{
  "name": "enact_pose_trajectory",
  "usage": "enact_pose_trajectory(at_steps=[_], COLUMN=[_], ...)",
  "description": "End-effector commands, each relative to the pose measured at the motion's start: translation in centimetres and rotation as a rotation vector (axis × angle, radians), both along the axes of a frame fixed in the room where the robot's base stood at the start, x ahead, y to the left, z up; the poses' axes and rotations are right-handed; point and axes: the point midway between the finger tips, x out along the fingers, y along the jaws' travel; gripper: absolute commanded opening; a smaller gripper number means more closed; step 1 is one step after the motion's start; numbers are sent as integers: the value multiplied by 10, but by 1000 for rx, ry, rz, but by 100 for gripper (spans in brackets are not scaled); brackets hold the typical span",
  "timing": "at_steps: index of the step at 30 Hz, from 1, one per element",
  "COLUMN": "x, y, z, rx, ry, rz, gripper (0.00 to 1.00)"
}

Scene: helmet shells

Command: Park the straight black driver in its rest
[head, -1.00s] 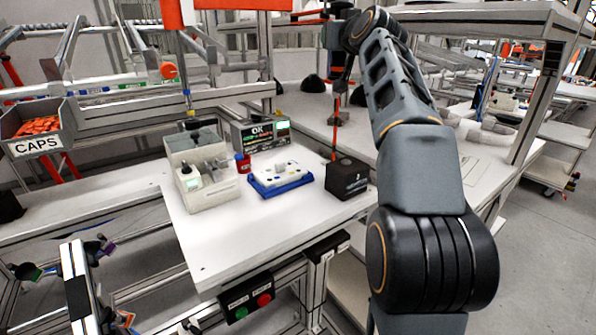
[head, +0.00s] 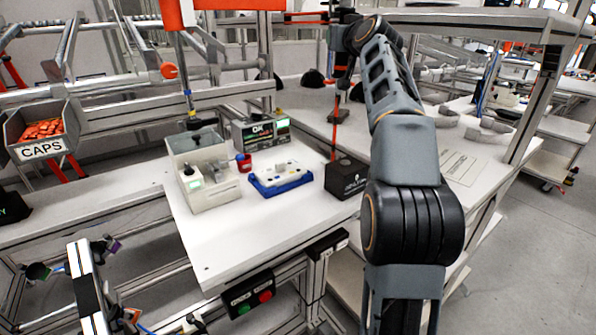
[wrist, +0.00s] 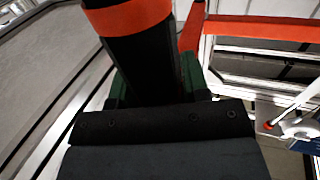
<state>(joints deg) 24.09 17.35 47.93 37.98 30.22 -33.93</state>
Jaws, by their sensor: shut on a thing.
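The straight black driver (wrist: 140,65), a dark cylinder with an orange band, fills the upper left of the wrist view. My gripper (wrist: 156,84) is shut on it, with green-edged jaws on both sides of its body. In the head view my gripper (head: 342,88) is small, at the far end of my arm above the back of the bench, and the driver is hard to make out there. I cannot tell which part is the driver's rest. The driver's lower end is hidden by my gripper in the wrist view.
A black box (head: 347,178), a white-topped blue fixture (head: 282,177), a grey test unit (head: 203,170) and an OK display (head: 260,132) stand on the white bench (head: 235,235). An orange-red bar (wrist: 262,28) is close by.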

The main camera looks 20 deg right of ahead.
Motion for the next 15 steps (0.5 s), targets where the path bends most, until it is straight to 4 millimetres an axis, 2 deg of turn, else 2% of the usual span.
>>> enact_pose_trajectory(at_steps=[2, 3, 12, 15], x=[0, 0, 0, 0], y=[0, 0, 0, 0], z=[0, 0, 0, 0], rx=[0, 0, 0, 0], ry=[0, 0, 0, 0], rz=[0, 0, 0, 0], gripper=[5, 44, 72, 72])
